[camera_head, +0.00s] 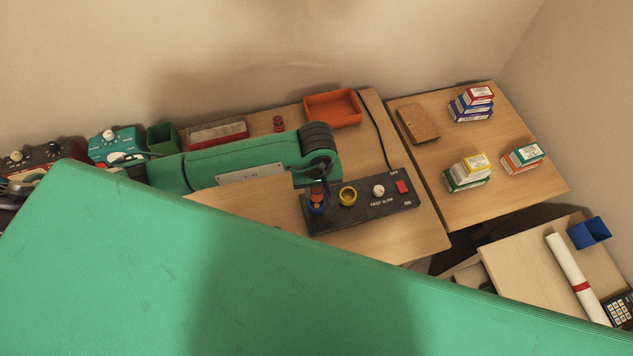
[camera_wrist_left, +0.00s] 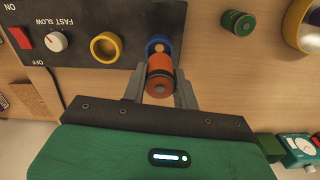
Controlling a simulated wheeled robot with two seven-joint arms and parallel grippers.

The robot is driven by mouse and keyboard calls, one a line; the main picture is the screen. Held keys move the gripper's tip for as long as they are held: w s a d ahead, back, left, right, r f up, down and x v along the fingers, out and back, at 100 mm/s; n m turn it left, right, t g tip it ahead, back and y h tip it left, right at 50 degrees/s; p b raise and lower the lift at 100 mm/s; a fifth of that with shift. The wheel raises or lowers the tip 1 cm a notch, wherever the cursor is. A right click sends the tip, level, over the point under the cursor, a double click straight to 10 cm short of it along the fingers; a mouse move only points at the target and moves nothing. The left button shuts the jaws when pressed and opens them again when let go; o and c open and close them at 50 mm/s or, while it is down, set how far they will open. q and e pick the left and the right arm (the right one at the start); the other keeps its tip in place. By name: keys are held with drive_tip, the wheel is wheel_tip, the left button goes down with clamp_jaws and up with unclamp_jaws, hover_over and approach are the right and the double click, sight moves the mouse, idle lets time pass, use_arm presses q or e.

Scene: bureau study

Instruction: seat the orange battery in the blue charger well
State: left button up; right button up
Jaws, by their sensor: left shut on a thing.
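The orange battery (camera_wrist_left: 161,76) is held between the two fingers of my left gripper (camera_wrist_left: 160,88), which is shut on it. It also shows as a small orange shape (camera_head: 317,191) under my left gripper (camera_head: 318,183) in the head view. The blue charger well (camera_wrist_left: 158,46) is a blue ring at the end of the black charger (camera_head: 362,206). In the wrist view the battery overlaps the near edge of the ring, and part of the well's inside shows beyond it. The battery appears above the well; the exact gap cannot be told. My right gripper is not in view.
A yellow well (camera_head: 348,196), a knob (camera_head: 378,190) and a red switch (camera_head: 402,187) share the charger's top. A green battery (camera_wrist_left: 238,23) stands near the blue well. An orange tray (camera_head: 333,109) lies behind. My large green arm link hides the front.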

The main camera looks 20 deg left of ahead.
sight(317, 196)
use_arm(q)
drive_tip(key=shift+f, duration=0.6)
drive_tip(key=shift+f+b, duration=0.75)
drive_tip(key=shift+f, duration=0.2)
drive_tip(key=shift+f+b, duration=0.3)
drive_tip(key=shift+f, duration=0.5)
drive_tip(key=shift+b, duration=0.35)
drive_tip(key=shift+b, duration=0.35)
